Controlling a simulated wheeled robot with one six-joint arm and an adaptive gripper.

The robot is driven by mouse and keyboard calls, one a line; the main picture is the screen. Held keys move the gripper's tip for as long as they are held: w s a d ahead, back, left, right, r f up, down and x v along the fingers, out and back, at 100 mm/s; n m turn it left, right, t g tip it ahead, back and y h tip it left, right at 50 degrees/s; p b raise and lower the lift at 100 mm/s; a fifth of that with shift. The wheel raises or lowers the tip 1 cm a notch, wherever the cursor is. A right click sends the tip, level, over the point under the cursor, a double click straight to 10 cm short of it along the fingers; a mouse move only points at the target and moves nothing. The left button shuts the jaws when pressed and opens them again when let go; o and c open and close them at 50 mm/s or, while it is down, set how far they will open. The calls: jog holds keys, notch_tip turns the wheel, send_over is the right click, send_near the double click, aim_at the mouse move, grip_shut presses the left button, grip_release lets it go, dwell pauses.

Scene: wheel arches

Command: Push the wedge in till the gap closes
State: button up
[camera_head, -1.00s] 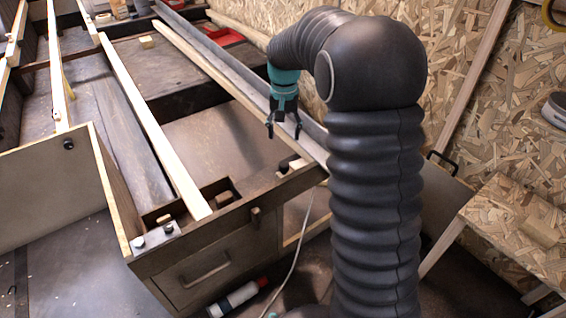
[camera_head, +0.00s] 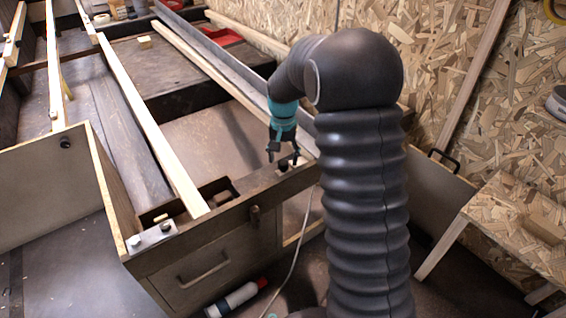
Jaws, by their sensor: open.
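My gripper (camera_head: 283,158) hangs from the arm with its dark fingers apart, pointing down at the right end of the bench's front rail (camera_head: 232,210). A small dark knob (camera_head: 282,169) on the rail shows just below and between the fingertips; I cannot tell whether they touch it. Nothing shows clearly held. I cannot tell which piece is the wedge, and I cannot make out the gap. The gripper and arm hide part of the rail's right end.
A long pale batten (camera_head: 145,120) runs back from the recess. A grey metal channel (camera_head: 235,70) lies along the right side. A spray can (camera_head: 237,299) and a pale cable (camera_head: 297,245) are below the bench. A chipboard stool (camera_head: 510,225) stands at right.

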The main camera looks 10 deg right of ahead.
jog(key=shift+f, duration=0.9)
grip_shut()
